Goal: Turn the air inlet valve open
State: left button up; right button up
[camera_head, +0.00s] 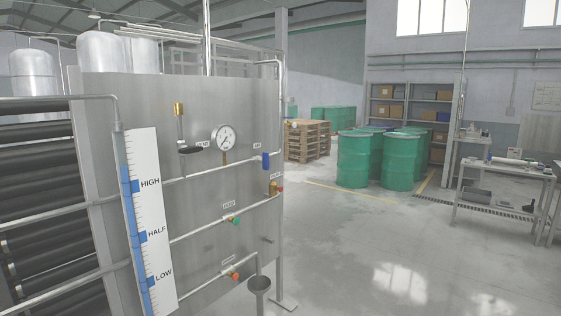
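A steel panel (105,105) stands at the left with several pipes and valves on its face. A valve with a blue handle (266,161) sits on the upper pipe near the panel's right edge, and its handle hangs down across the pipe. A small label (257,146) is above it, too small to read surely. A black handle (190,150) sits left of the round pressure gauge (224,138). Lower down are a green knob (236,221) and an orange knob (235,276). I cannot tell for certain which one is the air inlet valve. Neither of my grippers is in view.
A white level scale (152,215) marked HIGH, HALF and LOW stands on the panel's left. A grey funnel (259,287) is at its lower right. Green drums (367,160), pallets (306,141) and a metal table (505,172) stand farther back. The floor between is clear.

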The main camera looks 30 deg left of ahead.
aim_at(265, 160)
jog(key=i+u, duration=0.4)
jog(key=i+l+u, duration=0.15)
jog(key=u, duration=0.2)
jog(key=i+u, duration=0.1)
jog(key=u, duration=0.5)
